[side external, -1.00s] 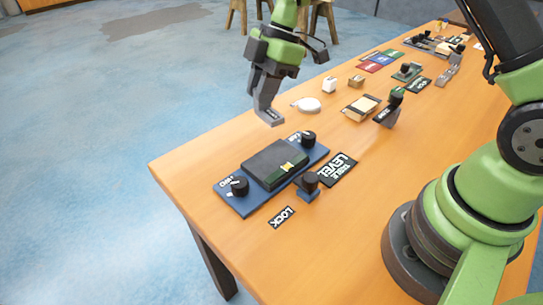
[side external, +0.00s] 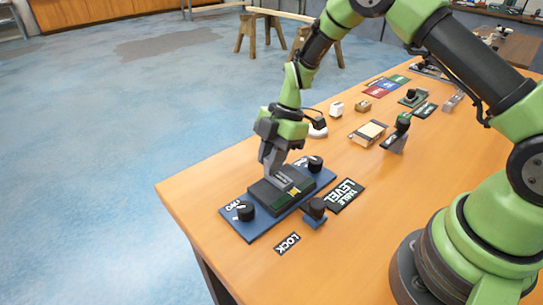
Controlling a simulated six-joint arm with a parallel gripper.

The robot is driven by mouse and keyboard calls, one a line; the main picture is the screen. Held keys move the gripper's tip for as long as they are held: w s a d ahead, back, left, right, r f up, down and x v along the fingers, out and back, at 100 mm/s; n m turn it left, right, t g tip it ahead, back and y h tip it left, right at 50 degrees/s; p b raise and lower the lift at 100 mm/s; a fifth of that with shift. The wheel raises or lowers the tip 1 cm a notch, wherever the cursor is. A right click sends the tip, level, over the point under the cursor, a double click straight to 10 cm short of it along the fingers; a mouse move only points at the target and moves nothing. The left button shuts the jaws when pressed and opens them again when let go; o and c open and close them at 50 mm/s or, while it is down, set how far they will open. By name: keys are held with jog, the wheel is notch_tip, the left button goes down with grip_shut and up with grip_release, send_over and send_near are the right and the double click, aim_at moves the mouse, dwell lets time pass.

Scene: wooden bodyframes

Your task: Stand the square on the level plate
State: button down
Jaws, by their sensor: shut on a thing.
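My gripper (side external: 271,150) is shut on a grey L-shaped square (side external: 282,178) and points down over the level plate. The square's foot is low over the dark level plate (side external: 266,196) and appears to touch it, though I cannot tell for sure. The upper part of the square is hidden between the fingers. The plate sits on a blue base with a black knob (side external: 245,211) at its near left end and another knob (side external: 315,164) at its far right end. A yellow-green bubble vial (side external: 294,191) shows on the plate's right side.
A lock knob (side external: 316,208) stands right of the base, near the LOCK label (side external: 287,243) and the LEVEL TABLE label (side external: 345,195). A white round item (side external: 318,131), a wooden box (side external: 368,132) and coloured mats (side external: 380,88) lie farther back. The table's left edge is near.

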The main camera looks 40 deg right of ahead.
jog(key=c, duration=1.1)
grip_release()
jog(key=shift+f, duration=0.1)
jog(key=shift+o, duration=0.2)
jog(key=v, duration=1.2)
jog(key=s+a+r+m+t+h, duration=0.2)
jog(key=s+r+m+t, duration=0.1)
jog(key=s+r+m, duration=0.75)
jog(key=s+r+m+t, duration=0.3)
jog(key=s+m+t, duration=0.1)
jog(key=s+m, duration=0.7)
jog(key=shift+s+a+r+h, duration=0.2)
jog(key=shift+s+r+h, duration=0.1)
jog(key=shift+r, duration=0.1)
